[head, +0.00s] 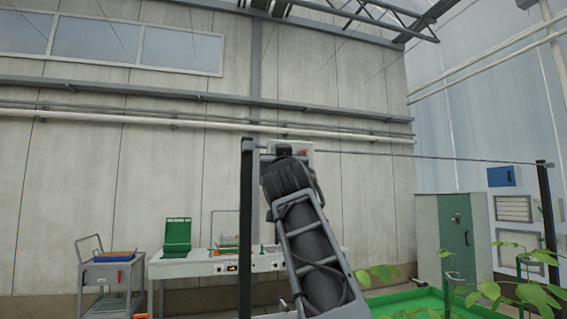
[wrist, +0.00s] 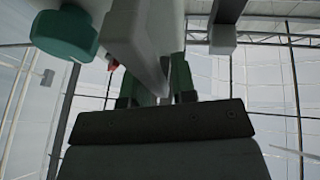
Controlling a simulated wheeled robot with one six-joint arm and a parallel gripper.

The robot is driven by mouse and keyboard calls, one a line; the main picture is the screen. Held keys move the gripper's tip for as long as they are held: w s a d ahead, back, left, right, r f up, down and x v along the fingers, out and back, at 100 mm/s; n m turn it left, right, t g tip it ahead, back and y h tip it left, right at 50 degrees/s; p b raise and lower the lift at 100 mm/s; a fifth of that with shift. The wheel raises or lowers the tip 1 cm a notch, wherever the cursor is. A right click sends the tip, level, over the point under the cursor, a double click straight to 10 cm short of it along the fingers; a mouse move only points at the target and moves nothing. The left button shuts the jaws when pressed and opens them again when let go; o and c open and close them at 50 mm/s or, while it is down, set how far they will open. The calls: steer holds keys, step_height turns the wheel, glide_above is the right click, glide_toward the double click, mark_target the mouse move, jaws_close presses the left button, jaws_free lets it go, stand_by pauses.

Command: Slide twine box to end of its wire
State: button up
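A thin wire (head: 430,158) runs between a dark post at left and another at right. A pale grey box (head: 306,146), which I take for the twine box, is at the wire's left end near the left post, mostly hidden behind my arm. My gripper (head: 290,152) is at the box; its fingers are hidden in the head view. In the wrist view the dark green fingers (wrist: 156,88) stand on either side of a pale grey part (wrist: 146,45) that reaches down between them. Whether they press on it is unclear. A teal round piece (wrist: 62,38) is at upper left.
The left post (head: 246,215) stands close to my arm, the right post (head: 546,215) at far right. A white bench (head: 190,268), a cart (head: 107,275), a grey-green cabinet (head: 450,235) and plants (head: 510,275) stand below. The wire right of the box looks clear.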

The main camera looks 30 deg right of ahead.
steer(key=shift+o, duration=0.6)
steer(key=shift+a, duration=0.15)
steer(key=shift+o, duration=0.9)
steer(key=shift+s, duration=0.1)
steer(key=b+v, duration=0.7)
steer(key=v, duration=0.6)
steer(key=shift+s+f, duration=0.15)
steer(key=shift+s, duration=0.15)
steer(key=shift+a, duration=0.1)
